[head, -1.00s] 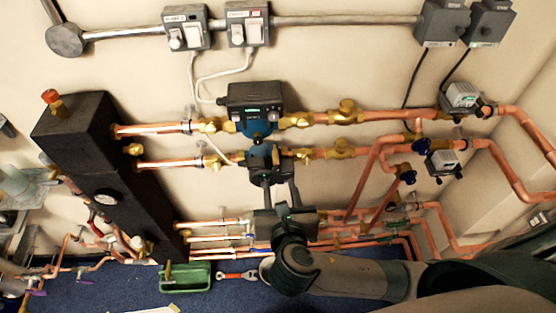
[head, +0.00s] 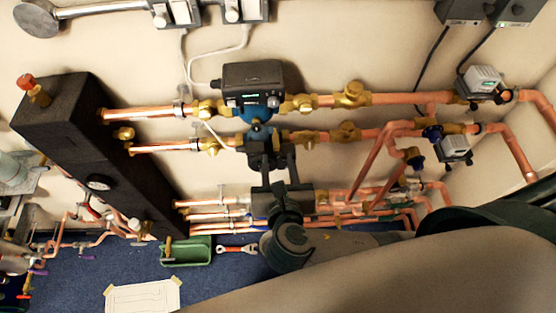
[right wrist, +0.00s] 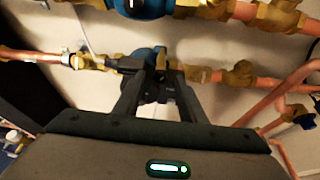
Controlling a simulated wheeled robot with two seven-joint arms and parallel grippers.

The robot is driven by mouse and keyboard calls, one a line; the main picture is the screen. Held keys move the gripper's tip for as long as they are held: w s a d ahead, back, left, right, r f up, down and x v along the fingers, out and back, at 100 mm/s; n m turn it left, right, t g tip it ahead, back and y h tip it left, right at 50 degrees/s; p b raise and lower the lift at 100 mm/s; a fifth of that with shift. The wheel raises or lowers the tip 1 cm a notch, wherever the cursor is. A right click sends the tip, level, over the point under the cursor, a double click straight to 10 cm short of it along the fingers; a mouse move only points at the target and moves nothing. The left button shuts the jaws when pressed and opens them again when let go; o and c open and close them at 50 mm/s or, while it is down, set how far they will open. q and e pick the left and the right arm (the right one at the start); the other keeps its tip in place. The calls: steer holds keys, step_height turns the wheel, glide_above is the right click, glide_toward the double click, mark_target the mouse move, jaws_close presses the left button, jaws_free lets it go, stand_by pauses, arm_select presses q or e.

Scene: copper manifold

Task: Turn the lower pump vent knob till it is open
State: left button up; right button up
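The lower pump (head: 265,145) is a dark unit with a blue body on the lower of two horizontal copper pipes. My right gripper (head: 268,164) reaches up to it from below, and its two fingers stand apart in front of it. In the right wrist view my right gripper (right wrist: 161,72) has its fingers on either side of a dark part of the pump's front. The vent knob cannot be made out there, and I cannot tell if the fingers touch it. My left gripper is not in view.
The upper pump (head: 250,90) sits close above. A black block (head: 88,150) stands left of the pipes. More copper pipes and valves (head: 420,150) are at right. A green tray (head: 187,251), red-handled wrench (head: 238,249) and paper sheet (head: 143,297) lie on the blue floor.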

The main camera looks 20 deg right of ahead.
jaws_close()
steer(key=shift+d+m, duration=0.1)
steer(key=shift+m, duration=0.3)
steer(key=m+y, duration=0.2)
steer(key=shift+s+d+f+m+t, duration=0.1)
steer(key=shift+d+m+t, duration=0.1)
steer(key=shift+m+t, duration=0.15)
steer(key=shift+d+m+t+y, duration=0.1)
steer(key=shift+m+t+y, duration=0.15)
steer(key=shift+m+y, duration=0.35)
steer(key=shift+o, duration=0.2)
jaws_free()
